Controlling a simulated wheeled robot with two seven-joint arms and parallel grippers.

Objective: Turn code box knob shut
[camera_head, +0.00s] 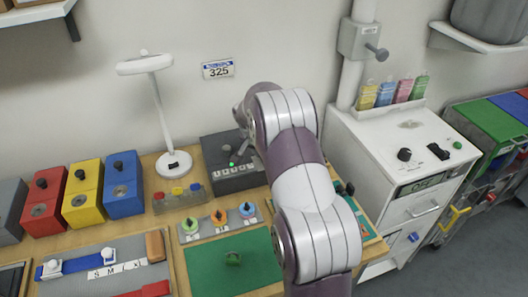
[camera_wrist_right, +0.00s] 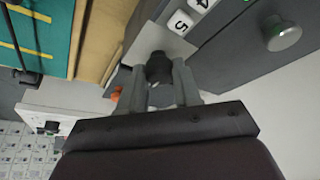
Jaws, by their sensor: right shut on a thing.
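The code box (camera_head: 211,148) is a dark grey box at the back of the bench, with a small green light and a row of number tiles. In the right wrist view, white tiles marked 4 and 5 show on the box (camera_wrist_right: 232,50). My right gripper (camera_wrist_right: 162,82) is shut on a black knob (camera_wrist_right: 158,65) beside these tiles, on a light grey plate. In the head view my right arm hides the box's right end, and the knob and fingertips cannot be made out. My left gripper is in neither view.
A white lamp (camera_head: 174,162) and red, yellow and blue boxes (camera_head: 122,190) stand left of the code box. A panel with coloured knobs (camera_head: 220,222) and a green mat (camera_head: 215,268) lie in front. A white cabinet (camera_head: 400,150) stands right.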

